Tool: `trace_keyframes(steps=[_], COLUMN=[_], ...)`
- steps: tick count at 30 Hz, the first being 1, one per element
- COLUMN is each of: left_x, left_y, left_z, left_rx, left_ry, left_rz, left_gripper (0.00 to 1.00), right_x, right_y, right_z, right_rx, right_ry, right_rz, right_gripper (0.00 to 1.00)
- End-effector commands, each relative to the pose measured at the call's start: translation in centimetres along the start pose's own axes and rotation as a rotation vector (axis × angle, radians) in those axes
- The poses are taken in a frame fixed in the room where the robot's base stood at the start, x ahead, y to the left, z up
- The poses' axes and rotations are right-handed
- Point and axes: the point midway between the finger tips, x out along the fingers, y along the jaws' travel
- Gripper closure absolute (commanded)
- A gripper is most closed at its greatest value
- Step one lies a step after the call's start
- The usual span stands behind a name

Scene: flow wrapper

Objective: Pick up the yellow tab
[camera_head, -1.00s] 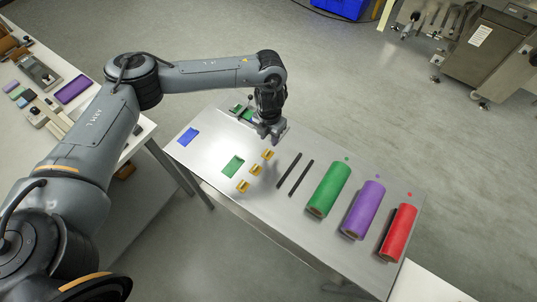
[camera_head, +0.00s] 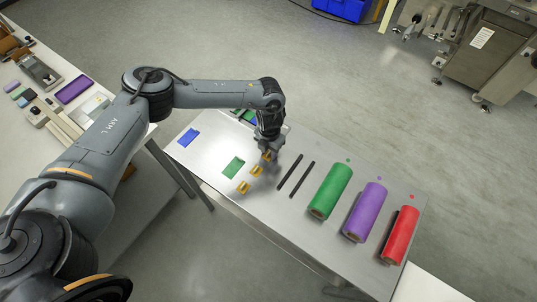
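Several small yellow tabs lie in a slanting row on the grey table (camera_head: 217,158). The near one (camera_head: 243,187) and the middle one (camera_head: 256,170) are in plain view. The far yellow tab (camera_head: 267,156) is partly covered by my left gripper (camera_head: 268,150). The gripper points down right at this far tab. The fingertips are small and overlap the tab, so I cannot tell whether they are open or closed on it. My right gripper is not in view.
A green square (camera_head: 233,168) and a blue square (camera_head: 188,138) lie left of the tabs. Two black bars (camera_head: 295,178) lie to the right, then green (camera_head: 330,190), purple (camera_head: 364,211) and red (camera_head: 400,236) rolls. A second table with several items stands at left.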

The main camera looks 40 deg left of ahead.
Motion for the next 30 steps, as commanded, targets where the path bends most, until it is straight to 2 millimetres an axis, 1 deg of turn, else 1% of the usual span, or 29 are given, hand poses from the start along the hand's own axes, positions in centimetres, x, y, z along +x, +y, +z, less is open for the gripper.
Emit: trace_keyframes(steps=[3,10,26,30], left_x=[-0.03,-0.05,-0.1,-0.52], left_y=[0.0,0.02,0.02,0.02], left_z=[0.0,0.01,0.02,0.06], left_rx=[0.0,-0.001,-0.001,-0.001], left_ry=[0.0,0.0,0.0,-0.001], left_rz=[0.0,0.0,0.0,0.0], left_gripper=[0.64,0.99,1.0,1.0], right_x=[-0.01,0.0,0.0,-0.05], right_y=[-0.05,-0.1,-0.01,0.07], right_z=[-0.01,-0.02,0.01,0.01], right_rx=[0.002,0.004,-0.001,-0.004], right_ry=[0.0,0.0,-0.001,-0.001], right_rz=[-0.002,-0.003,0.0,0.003], right_gripper=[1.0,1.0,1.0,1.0])
